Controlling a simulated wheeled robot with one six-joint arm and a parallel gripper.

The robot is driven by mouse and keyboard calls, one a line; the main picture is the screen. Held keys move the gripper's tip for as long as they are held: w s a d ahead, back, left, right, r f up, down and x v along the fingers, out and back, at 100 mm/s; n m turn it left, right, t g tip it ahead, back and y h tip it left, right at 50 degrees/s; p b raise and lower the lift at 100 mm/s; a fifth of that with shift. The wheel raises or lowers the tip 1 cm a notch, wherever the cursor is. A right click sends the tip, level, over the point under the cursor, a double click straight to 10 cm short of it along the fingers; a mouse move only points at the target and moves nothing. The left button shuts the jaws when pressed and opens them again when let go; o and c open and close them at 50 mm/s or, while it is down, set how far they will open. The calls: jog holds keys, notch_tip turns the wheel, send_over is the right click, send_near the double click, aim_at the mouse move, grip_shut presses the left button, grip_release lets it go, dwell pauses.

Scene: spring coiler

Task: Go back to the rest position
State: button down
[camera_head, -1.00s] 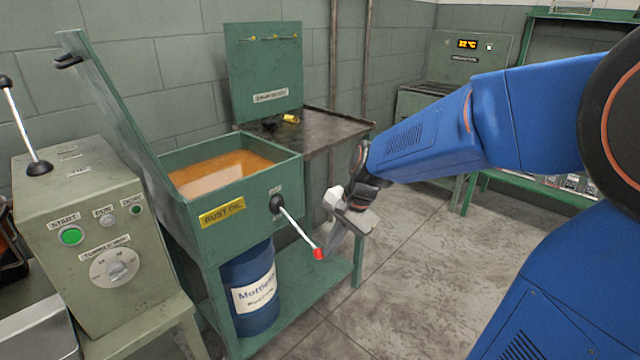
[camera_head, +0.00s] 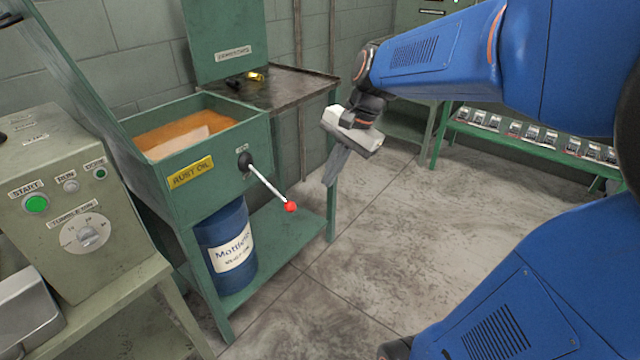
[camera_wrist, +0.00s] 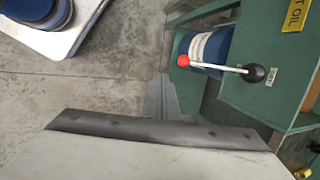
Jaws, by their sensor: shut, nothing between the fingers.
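My gripper (camera_head: 334,172) is in the middle of the head view, its fingers pointing down over open floor. It is shut and empty, to the right of the red-tipped lever (camera_head: 268,185) on the green rust oil tank (camera_head: 200,215) and apart from it. In the wrist view the shut gray fingers (camera_wrist: 160,98) show against the floor, with the lever (camera_wrist: 215,65) above and to their right. My blue arm reaches in from the right of the head view.
A blue barrel (camera_head: 222,228) sits on the tank's lower shelf. A dark worktable (camera_head: 290,88) is behind. A green shelf (camera_head: 490,140) with several small items stands at the back right. The floor (camera_head: 380,230) is clear.

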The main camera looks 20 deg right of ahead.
jog(key=shift+s+d+r, duration=0.3)
jog(key=shift+r, duration=0.2)
jog(key=s+f+n+t+h, duration=0.1)
jog(key=s+f+n, duration=0.1)
jog(key=s+n, duration=0.4)
jog(key=s+f+n+t+h, duration=0.2)
jog(key=s+n, duration=0.3)
jog(key=s, duration=0.5)
jog(key=shift+s+d+f+n+h, duration=0.3)
jog(key=shift+s+d+f+n, duration=0.1)
jog(key=shift+f, duration=0.15)
